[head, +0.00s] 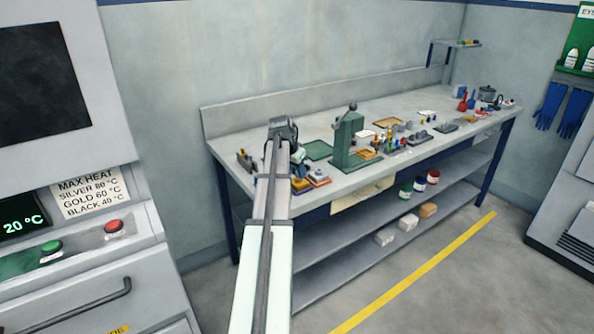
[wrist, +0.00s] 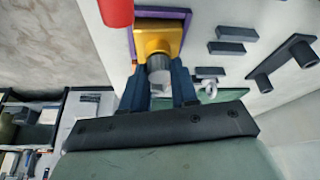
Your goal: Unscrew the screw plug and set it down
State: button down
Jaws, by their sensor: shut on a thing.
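My gripper (wrist: 159,74) is shut on a grey cylindrical screw plug, with one dark blue finger on each side of it. The screw plug (wrist: 158,66) is up against a yellow block (wrist: 156,38) on a purple base (wrist: 186,18); I cannot tell how far its thread is engaged. In the head view my gripper (head: 297,154) is over the left part of the bench, and my arm hides much of what lies around it. The plug cannot be made out there.
A red cylinder (wrist: 116,10) stands close by the yellow block. Several dark blocks (wrist: 232,33) and a black bracket (wrist: 284,62) lie to the right in the wrist view. On the bench (head: 228,143), a green press (head: 345,140) stands right of my gripper.

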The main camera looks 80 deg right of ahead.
jog(key=n+t, duration=0.1)
jog(key=n, duration=0.2)
jog(key=shift+s+n+h, duration=0.1)
jog(key=shift+n+h, duration=0.2)
jog(key=shift+n, duration=0.1)
jog(key=shift+t, duration=0.3)
jog(key=shift+s+n+t, duration=0.1)
jog(key=shift+n+t, duration=0.2)
jog(key=shift+n, duration=0.7)
jog(key=n+t, duration=0.1)
jog(key=n, duration=0.2)
jog(key=n+t, duration=0.1)
jog(key=n, duration=0.2)
jog(key=shift+s, duration=0.2)
jog(key=shift+n+t+y, duration=0.3)
jog(key=shift+n+y, duration=0.1)
jog(key=shift+n, duration=0.2)
